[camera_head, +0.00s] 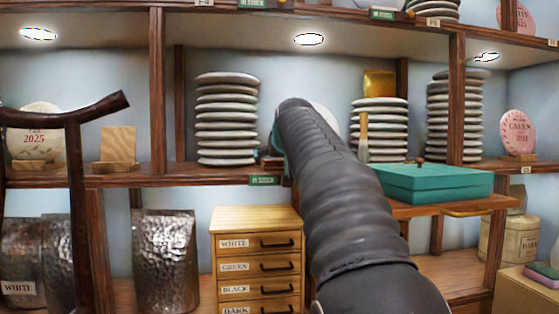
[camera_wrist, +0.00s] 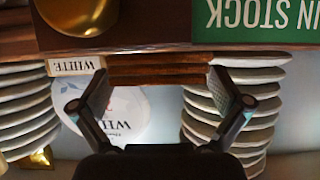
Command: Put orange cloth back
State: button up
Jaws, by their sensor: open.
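I see no orange cloth in either view. My gripper (camera_wrist: 162,98) is open and empty in the wrist view, with its two fingers wide apart. Between and beyond them are brown wooden slats (camera_wrist: 160,70) and a pale round disc (camera_wrist: 130,112) lettered WHITE, partly behind the left finger. The wrist picture appears upside down. In the head view my dark arm reaches toward the middle shelf and hides the gripper.
Stacks of pale tea cakes (camera_head: 227,120) (camera_wrist: 228,118) stand either side of my arm. A teal box (camera_head: 430,184) sits on a ledge at right. A drawer chest (camera_head: 255,260) stands below. A dark wooden post (camera_head: 76,200) rises at left.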

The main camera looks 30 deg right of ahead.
jog(key=shift+f, duration=0.1)
jog(key=shift+f+b, duration=0.2)
jog(key=shift+b, duration=0.2)
jog(key=v, duration=1.4)
jog(key=shift+w+p, duration=0.15)
jog(key=shift+p, duration=0.3)
jog(key=shift+a+r, duration=0.1)
jog(key=shift+a, duration=0.05)
jog(key=s+a+f+n+g+y, duration=0.1)
jog(key=s+a+f, duration=0.4)
jog(key=f, duration=0.9)
jog(key=s+a+f+n+g+y, duration=0.1)
jog(key=s+a+f+g, duration=0.2)
jog(key=s+f, duration=0.9)
jog(key=s+a+f+n+g+y, duration=0.1)
jog(key=s+a+f, duration=0.6)
jog(key=f, duration=1)
jog(key=shift+s+a+f+g+y, duration=0.2)
jog(key=shift+s+g+y, duration=0.1)
jog(key=shift+s+g, duration=0.75)
